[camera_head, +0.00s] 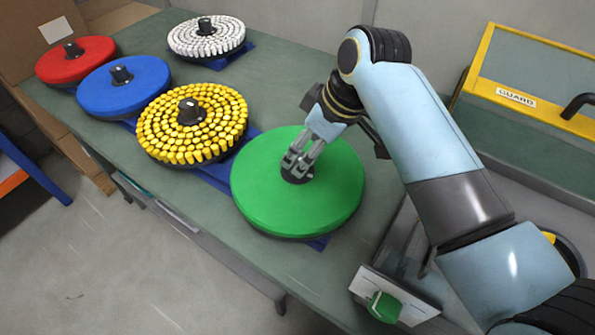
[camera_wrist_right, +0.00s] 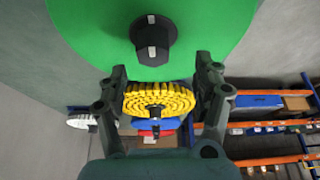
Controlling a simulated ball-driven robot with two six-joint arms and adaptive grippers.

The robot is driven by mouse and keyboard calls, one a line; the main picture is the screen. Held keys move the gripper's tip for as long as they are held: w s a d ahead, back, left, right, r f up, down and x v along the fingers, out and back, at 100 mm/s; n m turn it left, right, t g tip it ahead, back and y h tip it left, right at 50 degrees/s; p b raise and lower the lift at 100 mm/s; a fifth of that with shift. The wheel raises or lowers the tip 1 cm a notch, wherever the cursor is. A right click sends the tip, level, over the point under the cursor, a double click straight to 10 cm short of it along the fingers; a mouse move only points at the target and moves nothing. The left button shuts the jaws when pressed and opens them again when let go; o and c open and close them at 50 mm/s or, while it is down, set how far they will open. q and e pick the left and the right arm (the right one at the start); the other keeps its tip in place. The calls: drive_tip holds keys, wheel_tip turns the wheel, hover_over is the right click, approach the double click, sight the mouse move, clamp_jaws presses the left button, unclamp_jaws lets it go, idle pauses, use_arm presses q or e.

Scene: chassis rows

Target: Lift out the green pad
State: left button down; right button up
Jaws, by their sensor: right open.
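The green pad (camera_head: 270,205) is a round disc with a black centre knob, lying on a blue base on the table. Its knob (camera_wrist_right: 152,38) shows clearly in the right wrist view, sideways between the two fingers but higher in the picture than their tips. My right gripper (camera_head: 300,158) is open over the middle of the pad, with its fingertips close to the knob. The fingers partly hide the knob in the head view, and I cannot tell whether they touch it. My left gripper is in neither view.
A yellow studded disc (camera_head: 165,128) is close to the green pad's left. Blue (camera_head: 125,92), red (camera_head: 78,65) and white (camera_head: 190,42) discs stand farther back. A yellow-framed guard (camera_head: 515,97) and a green switch (camera_head: 384,306) are to the right.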

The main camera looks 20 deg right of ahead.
sight(298, 158)
drive_tip(key=shift+w+f, duration=0.2)
drive_tip(key=shift+f, duration=0.2)
drive_tip(key=x, duration=0.5)
drive_tip(key=shift+w+d, duration=0.25)
drive_tip(key=shift+w, duration=0.1)
drive_tip(key=shift+f, duration=0.15)
drive_tip(key=c, duration=0.4)
clamp_jaws()
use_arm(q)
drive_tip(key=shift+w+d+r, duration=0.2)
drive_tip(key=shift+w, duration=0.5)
use_arm(e)
drive_tip(key=shift+w+r, duration=0.1)
drive_tip(key=shift+r, duration=0.1)
